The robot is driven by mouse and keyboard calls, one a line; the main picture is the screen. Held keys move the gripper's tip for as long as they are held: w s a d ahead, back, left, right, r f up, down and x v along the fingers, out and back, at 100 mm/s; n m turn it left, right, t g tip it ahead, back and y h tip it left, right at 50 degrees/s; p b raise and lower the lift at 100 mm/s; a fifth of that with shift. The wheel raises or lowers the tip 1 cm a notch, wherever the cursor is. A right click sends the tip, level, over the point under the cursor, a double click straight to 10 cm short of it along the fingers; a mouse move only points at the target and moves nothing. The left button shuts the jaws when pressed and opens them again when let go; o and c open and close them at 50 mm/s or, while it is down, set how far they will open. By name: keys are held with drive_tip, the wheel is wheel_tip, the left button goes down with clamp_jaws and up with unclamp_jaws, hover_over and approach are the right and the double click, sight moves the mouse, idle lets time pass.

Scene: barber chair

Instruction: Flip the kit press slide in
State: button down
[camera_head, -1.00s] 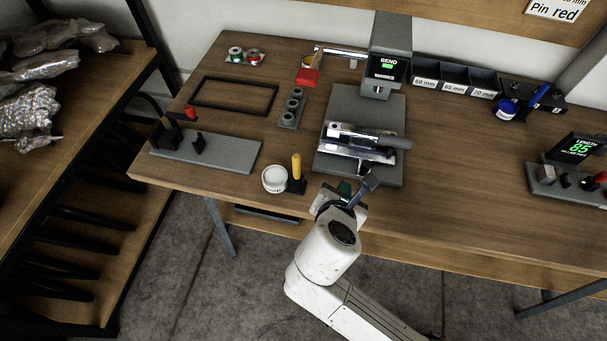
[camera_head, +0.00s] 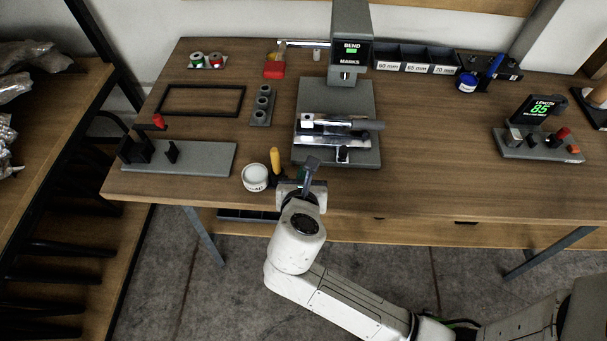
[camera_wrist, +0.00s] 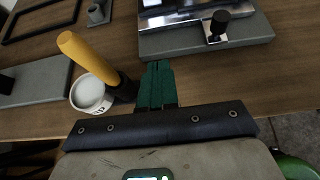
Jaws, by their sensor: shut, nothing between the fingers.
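In the wrist view the slide (camera_wrist: 180,14) shows at the top, with a black knob (camera_wrist: 218,22) on a metal tab. My gripper (camera_head: 308,174) is in front of the press, at the bench's front edge. Its green fingers (camera_wrist: 157,82) are together and empty, pointing toward the base's front edge, apart from the slide.
A yellow-handled tool (camera_head: 275,160) and a white jar (camera_head: 255,177) stand close left of my gripper. A grey fixture (camera_head: 195,158) lies farther left. A length display (camera_head: 540,108) stands at the right.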

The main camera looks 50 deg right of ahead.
approach(308, 144)
drive_tip(key=x, duration=0.5)
drive_tip(key=shift+w+f, duration=0.1)
drive_tip(key=shift+f, duration=0.3)
drive_tip(key=shift+w+d, duration=0.35)
drive_tip(key=shift+d, duration=0.1)
